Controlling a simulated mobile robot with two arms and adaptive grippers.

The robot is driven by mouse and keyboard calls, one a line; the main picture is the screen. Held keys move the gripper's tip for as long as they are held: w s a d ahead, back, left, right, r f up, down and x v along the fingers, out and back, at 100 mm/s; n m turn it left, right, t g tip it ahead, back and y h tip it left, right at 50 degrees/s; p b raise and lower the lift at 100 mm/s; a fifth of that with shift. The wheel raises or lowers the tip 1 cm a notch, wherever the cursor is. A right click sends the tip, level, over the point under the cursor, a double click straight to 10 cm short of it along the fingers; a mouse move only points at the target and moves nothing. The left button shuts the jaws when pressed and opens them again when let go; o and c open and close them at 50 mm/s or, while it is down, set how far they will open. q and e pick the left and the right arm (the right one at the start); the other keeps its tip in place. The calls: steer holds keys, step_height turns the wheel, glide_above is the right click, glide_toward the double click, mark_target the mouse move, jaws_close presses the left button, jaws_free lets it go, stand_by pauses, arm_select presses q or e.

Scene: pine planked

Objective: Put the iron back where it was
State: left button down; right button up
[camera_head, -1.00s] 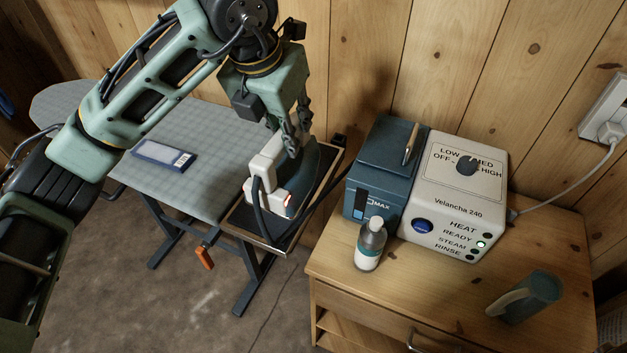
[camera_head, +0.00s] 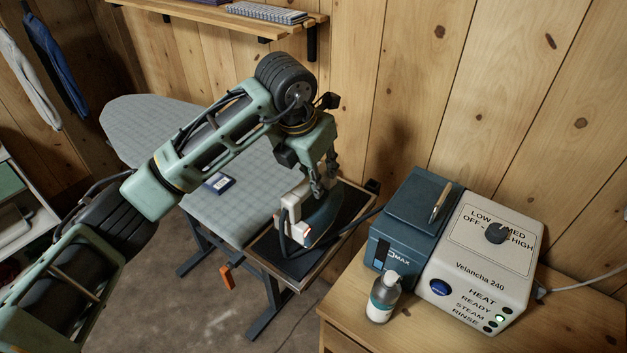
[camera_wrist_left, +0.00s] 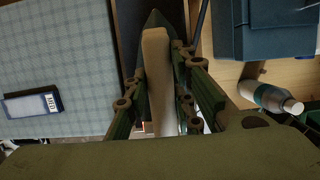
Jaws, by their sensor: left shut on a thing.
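My left gripper (camera_head: 321,188) is shut on the iron's handle from above. In the left wrist view the pale handle (camera_wrist_left: 155,75) lies between the two fingers (camera_wrist_left: 158,95), with the iron's pointed tip beyond it. The iron looks level on or just over the tray; I cannot tell whether it touches. My right gripper is in neither view.
A blue and white steam station (camera_head: 475,262) stands on the wooden cabinet (camera_head: 345,325), with a bottle (camera_head: 383,300) in front. A dark cord runs from the iron towards the station. A small blue-and-white box (camera_head: 219,184) lies on the board. A shelf (camera_head: 262,22) hangs above.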

arm_select(q)
steer(key=shift+w+a+f, duration=0.3)
steer(key=shift+w, duration=0.35)
step_height(320, 180, down, 4)
steer(key=shift+r+p, duration=0.2)
steer(key=shift+p, duration=0.6)
steer(key=shift+f, duration=0.25)
steer(key=shift+f, duration=0.15)
steer(key=c, duration=1.5)
jaws_free()
